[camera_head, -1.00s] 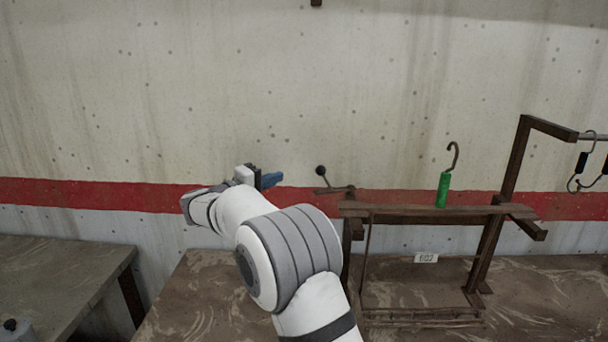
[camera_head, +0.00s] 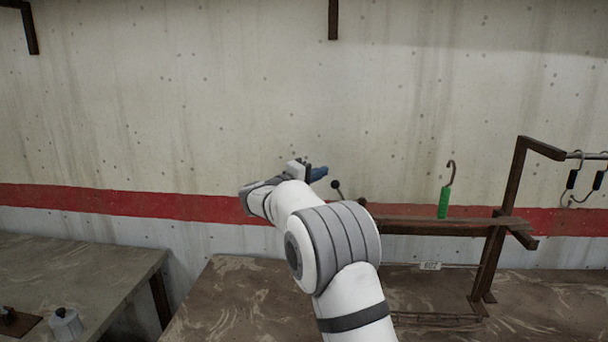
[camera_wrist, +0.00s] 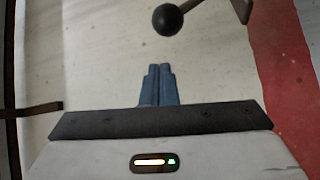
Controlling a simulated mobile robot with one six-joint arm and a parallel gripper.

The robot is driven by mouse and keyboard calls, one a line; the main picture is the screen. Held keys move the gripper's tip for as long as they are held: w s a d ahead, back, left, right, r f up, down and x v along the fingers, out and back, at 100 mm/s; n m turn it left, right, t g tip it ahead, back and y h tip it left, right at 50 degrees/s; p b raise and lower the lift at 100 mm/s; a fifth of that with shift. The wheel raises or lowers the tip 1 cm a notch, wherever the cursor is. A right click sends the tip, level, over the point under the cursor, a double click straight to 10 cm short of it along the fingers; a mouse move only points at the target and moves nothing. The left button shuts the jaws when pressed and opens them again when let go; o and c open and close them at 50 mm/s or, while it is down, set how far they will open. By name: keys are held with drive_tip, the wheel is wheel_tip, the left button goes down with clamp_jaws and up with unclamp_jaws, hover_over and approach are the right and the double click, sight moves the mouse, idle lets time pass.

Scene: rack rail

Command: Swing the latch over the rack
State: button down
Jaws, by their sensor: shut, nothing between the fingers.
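The latch (camera_head: 349,193) is a thin dark lever with a black ball knob (camera_head: 336,184), at the left end of the brown rack (camera_head: 430,226). In the wrist view the ball (camera_wrist: 168,19) and part of its lever (camera_wrist: 242,9) show at the top. My gripper (camera_head: 319,173) has blue fingers and is just left of and a little above the knob in the head view. In the wrist view the fingers (camera_wrist: 159,70) are together and empty, pointing toward the ball with a gap between. My arm hides part of the rack's left end.
A green-handled hook (camera_head: 445,195) stands at the rack's shelf. More dark-handled hooks (camera_head: 572,180) hang from a rail at the right. A grey table (camera_head: 80,265) with a small pot (camera_head: 65,324) is at the left.

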drive_tip(key=s, duration=0.1)
drive_tip(key=s+f+b, duration=0.1)
drive_tip(key=s+f, duration=0.1)
drive_tip(key=shift+d+n+t+y+b, duration=0.3)
drive_tip(key=shift+d+n+b, duration=0.05)
drive_tip(key=shift+n, duration=0.05)
idle(0.5)
drive_tip(key=shift+s+d+b, duration=0.1)
drive_tip(key=shift+b, duration=0.25)
